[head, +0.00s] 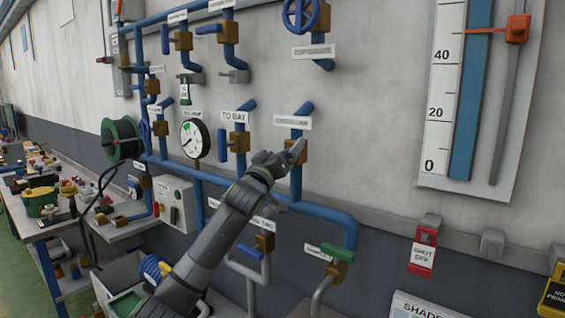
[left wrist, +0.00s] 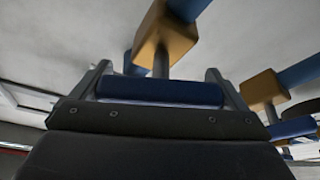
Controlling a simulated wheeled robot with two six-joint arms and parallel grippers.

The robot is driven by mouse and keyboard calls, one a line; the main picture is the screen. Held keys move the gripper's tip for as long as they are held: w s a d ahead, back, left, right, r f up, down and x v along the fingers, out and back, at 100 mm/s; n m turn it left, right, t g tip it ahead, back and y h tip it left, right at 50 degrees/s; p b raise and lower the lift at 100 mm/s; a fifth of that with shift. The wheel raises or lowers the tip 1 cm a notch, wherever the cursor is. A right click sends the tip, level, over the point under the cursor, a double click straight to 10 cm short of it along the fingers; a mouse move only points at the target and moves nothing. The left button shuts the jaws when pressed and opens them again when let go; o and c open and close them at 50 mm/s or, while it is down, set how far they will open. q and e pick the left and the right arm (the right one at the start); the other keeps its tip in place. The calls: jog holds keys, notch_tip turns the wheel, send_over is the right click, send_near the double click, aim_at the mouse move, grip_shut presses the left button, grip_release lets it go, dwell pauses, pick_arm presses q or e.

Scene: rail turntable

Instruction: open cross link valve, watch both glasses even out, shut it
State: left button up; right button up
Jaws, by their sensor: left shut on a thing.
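My left gripper (head: 294,152) is at a brass valve body (head: 305,151) on a blue vertical pipe, below a white label (head: 292,122) too small to read surely. In the left wrist view the gripper's fingers (left wrist: 158,88) are shut on a blue handle (left wrist: 160,93). The handle lies across between them, under the brass body (left wrist: 165,36). The head view hides the handle behind the gripper. One tall glass (head: 470,90) shows at the right, beside a scale marked 0, 20 and 40. Its blue column runs past the top edge. A second glass is not in view.
The TO BAY valve (head: 239,142) with a blue lever stands just left. A round gauge (head: 194,138) is further left. A blue pipe (head: 320,213) runs below, with a green-handled valve (head: 338,254). A red shut-off tag (head: 422,255) hangs right. A cluttered bench (head: 40,209) stands far left.

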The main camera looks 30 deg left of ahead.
pick_arm(q)
jog(key=n+y+b, duration=0.1)
jog(key=n, duration=0.1)
jog(key=n+g+b, duration=0.1)
jog(key=n+b, duration=0.1)
jog(key=n+y+b, duration=0.1)
jog(key=n+b, duration=0.1)
jog(key=shift+a+f+y, duration=0.1)
jog(key=shift+f+y, duration=0.2)
jog(key=shift+f, duration=0.05)
jog(key=shift+a+n+g+y+b, duration=0.1)
jog(key=shift+n+g+b, duration=0.45)
jog(key=shift+n, duration=0.5)
jog(key=shift+d+n+g+y+b, duration=0.1)
jog(key=shift+n+g+b, duration=0.3)
jog(key=shift+n+b, duration=0.5)
jog(key=shift+a+n+g+y+b, duration=0.1)
jog(key=shift+n+g+b, duration=0.35)
jog(key=shift+n, duration=1.1)
jog(key=o, duration=0.6)
